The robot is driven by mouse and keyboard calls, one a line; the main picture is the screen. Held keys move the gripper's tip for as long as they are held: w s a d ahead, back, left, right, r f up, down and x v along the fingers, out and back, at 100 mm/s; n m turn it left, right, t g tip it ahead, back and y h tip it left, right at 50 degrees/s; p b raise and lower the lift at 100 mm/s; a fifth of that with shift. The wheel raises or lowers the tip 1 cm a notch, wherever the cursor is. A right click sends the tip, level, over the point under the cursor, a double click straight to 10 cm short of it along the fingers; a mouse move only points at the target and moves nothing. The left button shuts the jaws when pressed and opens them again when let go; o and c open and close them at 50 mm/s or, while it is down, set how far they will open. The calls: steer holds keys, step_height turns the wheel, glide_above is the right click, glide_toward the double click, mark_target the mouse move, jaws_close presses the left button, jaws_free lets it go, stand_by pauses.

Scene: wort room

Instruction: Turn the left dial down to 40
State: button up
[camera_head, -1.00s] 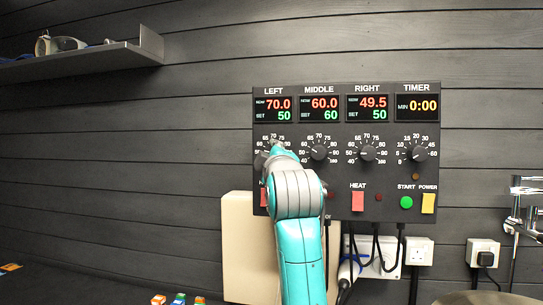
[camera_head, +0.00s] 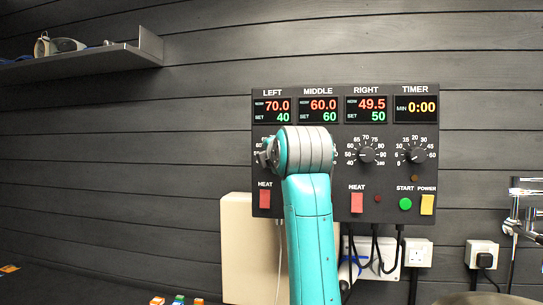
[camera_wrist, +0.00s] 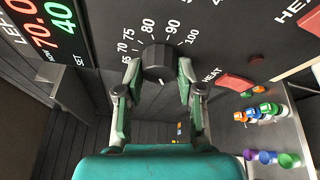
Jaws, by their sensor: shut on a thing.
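The left dial (camera_wrist: 158,62) is a black knob on the dark control panel (camera_head: 345,184). In the wrist view my gripper (camera_wrist: 158,70) has one finger on each side of the knob and is shut on it. The numbers 65 to 100 show around the dial; the lower part of its scale is hidden. The left display (camera_head: 271,110) reads NOW 70.0 and SET 40; it also shows in the wrist view (camera_wrist: 62,30). In the head view my arm hides the left and middle dials.
The right dial (camera_head: 366,156) and timer dial (camera_head: 417,156) are uncovered. The left red HEAT switch (camera_head: 265,199) sits below the left dial, close to my arm. Cables and sockets (camera_head: 419,252) are under the panel. A shelf (camera_head: 85,62) is at the upper left.

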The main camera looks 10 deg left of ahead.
stand_by(0.4)
steer(key=o, duration=1.1)
steer(key=shift+o, duration=0.2)
steer(key=f+v, duration=0.1)
steer(key=v, duration=1.1)
steer(key=shift+r, duration=0.5)
